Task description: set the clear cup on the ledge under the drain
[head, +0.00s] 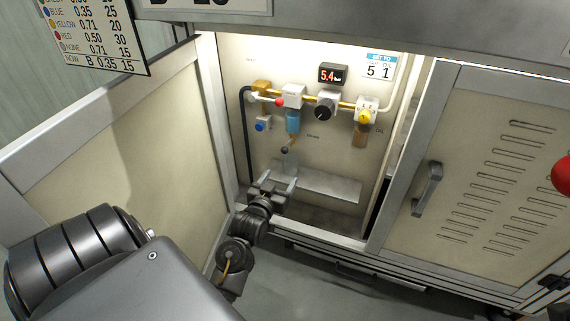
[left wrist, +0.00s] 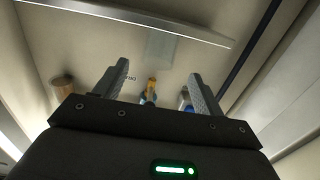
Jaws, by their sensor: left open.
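The clear cup (left wrist: 160,45) is a faint see-through shape in the left wrist view, where the scene looks upside down. It appears to stand upright on the metal ledge (head: 330,184), below the drain (head: 287,149) of the blue-bowled filter (head: 293,122). In the head view the cup is hard to make out. The ledge (left wrist: 130,15) and drain (left wrist: 151,84) also show in the left wrist view. My left gripper (head: 278,182) is at the ledge's left end, its fingers (left wrist: 153,68) apart and nothing gripped. The cup is beyond the fingertips. My right gripper is out of view.
The open cabinet door (head: 120,135) stands left of my left arm, and a closed louvred door (head: 490,170) is at the right. A regulator with a black knob (head: 324,108) and an oiler (head: 361,132) hang above the ledge. The ledge's right part is clear.

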